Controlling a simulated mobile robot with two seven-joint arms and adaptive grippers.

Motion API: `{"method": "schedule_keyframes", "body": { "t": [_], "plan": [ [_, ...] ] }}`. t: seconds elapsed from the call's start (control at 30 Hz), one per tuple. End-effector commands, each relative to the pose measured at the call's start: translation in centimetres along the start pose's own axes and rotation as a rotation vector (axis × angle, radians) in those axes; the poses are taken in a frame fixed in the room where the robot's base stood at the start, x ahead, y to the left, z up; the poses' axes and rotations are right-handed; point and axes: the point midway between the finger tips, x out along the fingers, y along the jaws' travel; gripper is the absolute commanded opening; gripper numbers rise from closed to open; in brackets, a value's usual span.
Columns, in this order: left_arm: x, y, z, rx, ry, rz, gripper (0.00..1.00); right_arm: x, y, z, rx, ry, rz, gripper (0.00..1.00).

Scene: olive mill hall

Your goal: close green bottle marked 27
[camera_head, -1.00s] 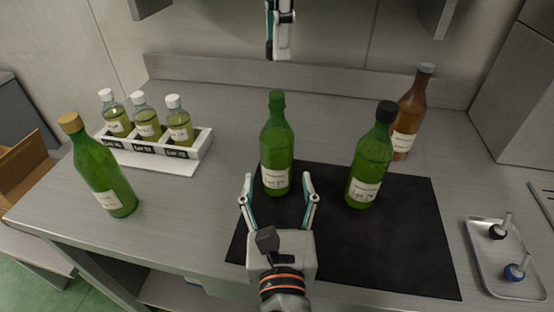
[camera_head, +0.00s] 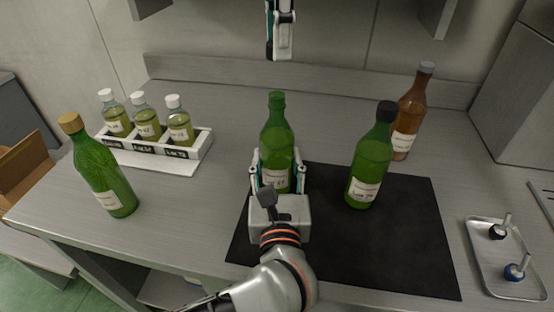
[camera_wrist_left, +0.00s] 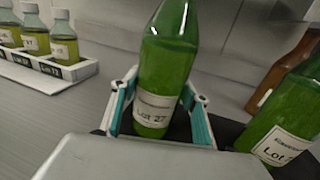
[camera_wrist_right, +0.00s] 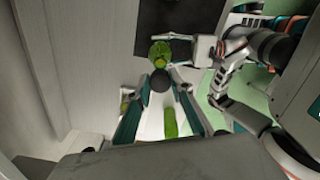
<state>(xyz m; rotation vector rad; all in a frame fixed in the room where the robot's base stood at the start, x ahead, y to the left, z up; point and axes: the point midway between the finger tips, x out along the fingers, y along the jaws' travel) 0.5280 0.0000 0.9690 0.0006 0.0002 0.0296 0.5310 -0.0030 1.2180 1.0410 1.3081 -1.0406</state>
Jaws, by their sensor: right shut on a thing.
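The green bottle marked 27 (camera_head: 277,135) stands upright at the back left part of the black mat (camera_head: 400,255), its neck bare of a cap. Its "Lot 27" label shows in the left wrist view (camera_wrist_left: 155,110). My left gripper (camera_head: 277,165) is open around the bottle's lower body, one finger on each side. My right gripper (camera_head: 280,45) is above and behind the bottle in the head view. In the right wrist view it is shut on a dark round cap (camera_wrist_right: 160,81), with the bottle (camera_wrist_right: 159,52) beyond it.
A black-capped green bottle (camera_head: 371,160) stands close to the right, a brown bottle (camera_head: 409,115) behind it. A cork-topped green bottle (camera_head: 103,175) and a rack (camera_head: 200,148) of white-capped vials are left. A metal tray (camera_head: 490,262) with two stoppers lies right.

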Motion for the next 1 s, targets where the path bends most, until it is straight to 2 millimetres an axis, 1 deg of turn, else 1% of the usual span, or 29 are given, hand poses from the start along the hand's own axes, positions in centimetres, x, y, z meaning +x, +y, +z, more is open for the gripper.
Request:
{"method": "schedule_keyframes", "body": {
  "t": [0.03, 0.07, 0.1, 0.17, 0.23, 0.5, 0.6, 1.0],
  "plan": [
    [0.0, 0.0, 0.0, 0.0, 0.0, 0.0, 0.19, 0.0, 0.0, 0.0, 0.0, 0.0, 0.0, 0.14],
    [0.0, 0.0, 0.0, 0.0, 0.0, 0.0, 0.11, 0.0, 0.0, 0.0, 0.0, 0.0, 0.0, 0.14],
    [0.0, 0.0, 0.0, 0.0, 0.0, 0.0, 0.07, 0.0, 0.0, 0.0, 0.0, 0.0, 0.0, 0.14],
    [0.0, 0.0, 0.0, 0.0, 0.0, 0.0, 0.07, 0.1, 0.0, 0.0, 0.0, 0.0, 0.0, 0.14],
    [0.0, 0.0, 0.0, 0.0, 0.0, 0.0, 0.06, 0.7, 0.0, 0.0, 0.0, -0.001, -0.003, 0.14],
    [0.0, 0.0, 0.0, -0.001, 0.0, 0.001, 0.06, 4.2, 0.0, 0.0, -0.001, -0.001, -0.002, 0.14],
    [0.0, 0.0, 0.0, -0.001, 0.0, 0.001, 0.06, 4.9, 0.0, 0.0, 0.0, -0.001, -0.001, 0.14],
    [0.0, 0.0, 0.0, 0.0, 0.001, 0.0, 0.06, 5.0, 0.0, 0.0, 0.0, -0.001, 0.0, 0.14]
  ]
}}
